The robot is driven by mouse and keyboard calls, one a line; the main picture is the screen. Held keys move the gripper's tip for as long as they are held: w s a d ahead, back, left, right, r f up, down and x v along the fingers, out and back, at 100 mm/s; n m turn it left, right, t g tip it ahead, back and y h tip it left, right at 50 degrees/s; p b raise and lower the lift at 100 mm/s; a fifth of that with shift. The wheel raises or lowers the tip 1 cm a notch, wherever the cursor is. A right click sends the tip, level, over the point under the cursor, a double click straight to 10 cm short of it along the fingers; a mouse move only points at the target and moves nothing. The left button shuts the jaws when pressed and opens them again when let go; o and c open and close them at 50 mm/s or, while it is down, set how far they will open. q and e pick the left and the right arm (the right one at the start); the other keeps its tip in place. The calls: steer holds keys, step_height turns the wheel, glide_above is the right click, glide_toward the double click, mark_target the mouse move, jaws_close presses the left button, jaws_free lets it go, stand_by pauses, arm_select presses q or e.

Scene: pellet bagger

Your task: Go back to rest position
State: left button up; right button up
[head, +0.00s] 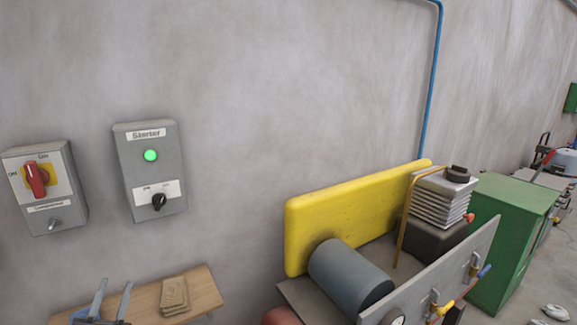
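My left gripper (115,285) shows at the bottom left, in front of a wooden shelf. Its two grey fingers point up and stand apart with nothing between them, so it is open and empty. It is below the two wall boxes and apart from them. My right gripper is out of view. The grey starter box (149,183) on the wall has a lit green lamp (151,155) and a black selector knob (159,202). Left of it is a grey switch box (46,218) with a red handle (36,179) on a yellow plate, standing nearly upright.
A beige stack (174,293) lies on the wooden shelf (207,290). To the right stands a compressor with a yellow guard (350,212), a grey motor (345,275) and a front panel (440,275) with valves. A green cabinet (505,245) is beyond. The wall above is clear.

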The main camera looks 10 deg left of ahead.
arm_select(q)
steer(key=s+d+f+n+g+y, duration=0.2)
steer(key=d+f+n+g, duration=0.3)
steer(key=f, duration=0.5)
steer(key=s+d+f+n+g+y, duration=0.2)
steer(key=d+f+n+g, duration=0.1)
steer(key=f+g, duration=0.6)
steer(key=s+d+f+g+h, duration=0.1)
steer(key=s+d+f+g, duration=0.35)
steer(key=s, duration=0.45)
steer(key=s+d+f+g, duration=0.4)
steer(key=s+g, duration=0.1)
steer(key=s, duration=0.5)
step_height(320, 180, down, 27)
steer(key=s, duration=0.1)
steer(key=s+a+f+g, duration=0.2)
steer(key=s+a+f, duration=0.1)
steer(key=s+f, duration=1.1)
steer(key=shift+s+f, duration=0.2)
steer(key=shift+s, duration=0.95)
